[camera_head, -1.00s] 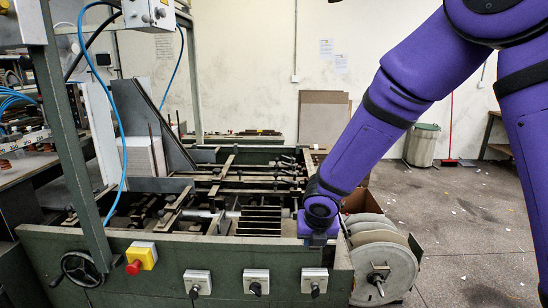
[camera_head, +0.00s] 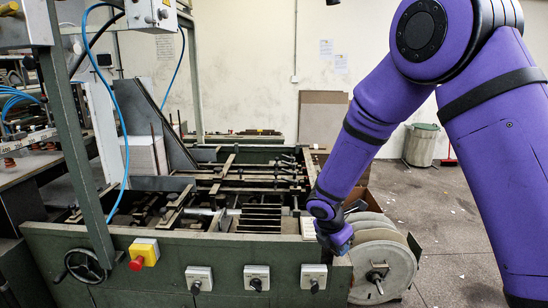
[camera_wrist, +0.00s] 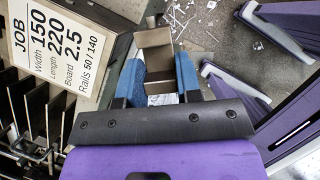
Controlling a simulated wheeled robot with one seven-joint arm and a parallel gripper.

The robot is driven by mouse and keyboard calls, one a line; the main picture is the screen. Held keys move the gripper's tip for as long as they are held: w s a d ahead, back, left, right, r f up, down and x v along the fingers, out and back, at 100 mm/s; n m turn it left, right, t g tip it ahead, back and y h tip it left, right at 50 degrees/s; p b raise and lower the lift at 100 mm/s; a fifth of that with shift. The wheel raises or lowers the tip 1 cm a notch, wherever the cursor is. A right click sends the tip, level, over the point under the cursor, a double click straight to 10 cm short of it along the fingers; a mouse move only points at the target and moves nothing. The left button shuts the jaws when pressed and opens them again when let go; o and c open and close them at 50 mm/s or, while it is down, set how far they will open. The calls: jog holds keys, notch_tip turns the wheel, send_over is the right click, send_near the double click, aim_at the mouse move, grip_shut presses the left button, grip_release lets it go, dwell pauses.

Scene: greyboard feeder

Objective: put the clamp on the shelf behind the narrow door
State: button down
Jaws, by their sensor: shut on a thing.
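My gripper (camera_head: 336,246) hangs just past the right front corner of the green machine, beside the round grey discs. No narrow door and no shelf behind one can be made out in these views.
The green machine (camera_head: 120,262) has knobs on its front panel. A JOB card (camera_wrist: 68,42) lies at its right end. The grey discs (camera_head: 384,268) stand to the right, near an open brown box (camera_wrist: 156,38).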

jog(key=d+f+m+g+y, duration=0.3)
jog(key=d+f+m+g, duration=0.4)
jog(key=m, duration=1.8)
jog(key=d+f, duration=0.4)
jog(key=d, duration=0.2)
jog(key=shift+w+y, duration=0.3)
jog(key=shift+y, duration=0.1)
